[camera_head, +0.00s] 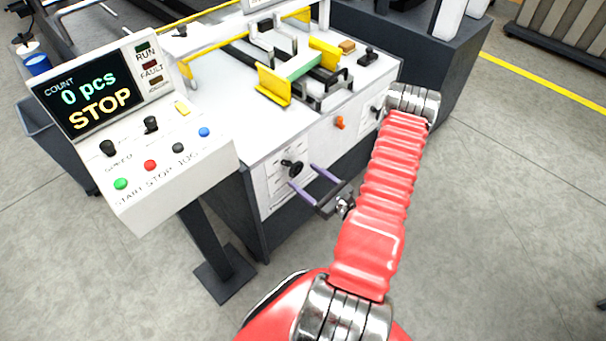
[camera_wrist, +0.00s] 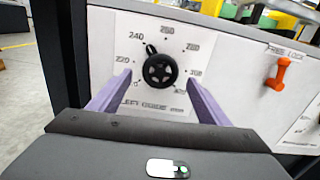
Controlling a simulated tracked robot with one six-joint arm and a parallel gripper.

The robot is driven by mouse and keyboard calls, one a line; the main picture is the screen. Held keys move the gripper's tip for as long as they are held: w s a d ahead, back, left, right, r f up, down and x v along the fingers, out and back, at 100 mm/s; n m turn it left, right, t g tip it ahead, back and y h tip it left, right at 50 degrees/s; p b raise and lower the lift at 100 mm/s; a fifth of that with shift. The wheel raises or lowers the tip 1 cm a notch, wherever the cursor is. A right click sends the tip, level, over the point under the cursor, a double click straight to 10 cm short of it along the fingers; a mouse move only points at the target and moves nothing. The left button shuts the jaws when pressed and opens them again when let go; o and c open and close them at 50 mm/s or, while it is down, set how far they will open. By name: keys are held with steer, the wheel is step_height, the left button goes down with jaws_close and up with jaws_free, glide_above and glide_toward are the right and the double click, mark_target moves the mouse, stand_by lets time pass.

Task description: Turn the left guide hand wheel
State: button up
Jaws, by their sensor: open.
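The left guide hand wheel (camera_wrist: 160,71) is a small black spoked wheel with a crank knob at its upper left, near the 240 mark. The wheel also shows in the head view (camera_head: 291,168) on the machine's front panel. My gripper (camera_head: 302,176) is open, with its two purple fingers pointing at the panel. In the wrist view, the fingers of my gripper (camera_wrist: 159,80) stand left and right of the wheel. I cannot tell whether the fingertips reach around it.
An orange free lock lever (camera_wrist: 279,74) is on the panel right of the wheel. A second black wheel (camera_head: 377,109) is farther right, partly behind my arm. The control box (camera_head: 165,165) reads STOP and 0 pcs at the left. Floor is clear at the right.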

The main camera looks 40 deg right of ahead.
steer(key=shift+w, duration=1.2)
steer(key=shift+c, duration=0.7)
steer(key=c, duration=0.9)
